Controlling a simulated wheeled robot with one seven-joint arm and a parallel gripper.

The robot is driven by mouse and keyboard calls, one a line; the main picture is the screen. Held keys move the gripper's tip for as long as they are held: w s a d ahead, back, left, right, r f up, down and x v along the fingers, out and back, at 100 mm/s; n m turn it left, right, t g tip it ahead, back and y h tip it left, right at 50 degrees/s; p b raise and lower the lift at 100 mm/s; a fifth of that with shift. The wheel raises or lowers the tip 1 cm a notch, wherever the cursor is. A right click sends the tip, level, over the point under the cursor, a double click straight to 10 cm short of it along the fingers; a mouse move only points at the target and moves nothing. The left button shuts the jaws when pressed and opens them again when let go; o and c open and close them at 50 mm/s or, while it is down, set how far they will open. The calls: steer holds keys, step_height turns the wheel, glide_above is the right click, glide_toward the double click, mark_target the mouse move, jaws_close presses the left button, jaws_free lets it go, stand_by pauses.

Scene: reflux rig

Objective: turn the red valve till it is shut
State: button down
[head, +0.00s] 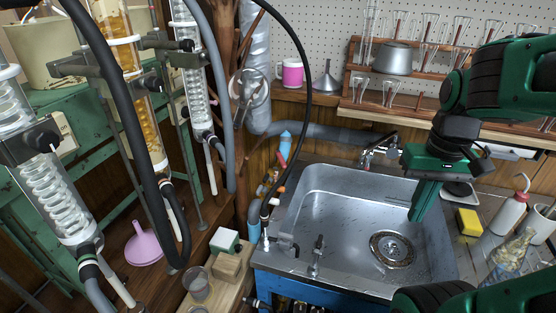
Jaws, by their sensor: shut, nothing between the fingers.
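My gripper (415,216) is at the right, over the right part of the sink. It points down, and its green fingers are shut with nothing between them. I cannot make out the red valve for certain. Small red and orange parts (281,163) show among the pipes at the sink's back left corner, below a light blue piece. They are too small to tell a handle or how far it is turned. My gripper is well to the right of them and apart from them.
The steel sink (310,215) has a faucet (380,150) at its back. A black hose (308,75) hangs down to its left edge. Glass condensers (50,195) stand at the left. A yellow sponge (468,221) and bottles (508,213) are right of the sink.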

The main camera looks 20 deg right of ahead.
steer(key=w+a+r+n, duration=0.25)
steer(key=w+n, duration=0.35)
steer(key=w, duration=0.8)
steer(key=n+y, duration=0.4)
steer(key=n, duration=1.2)
glide_above(283, 162)
steer(key=a, duration=0.3)
step_height(283, 162, down, 8)
steer(key=r, duration=0.1)
steer(key=x, duration=0.9)
steer(key=shift+s+d, duration=0.2)
steer(key=shift+d, duration=0.15)
steer(key=d, duration=0.2)
steer(key=shift+d+f, duration=0.3)
steer(key=shift+f, duration=0.05)
steer(key=shift+d, duration=0.6)
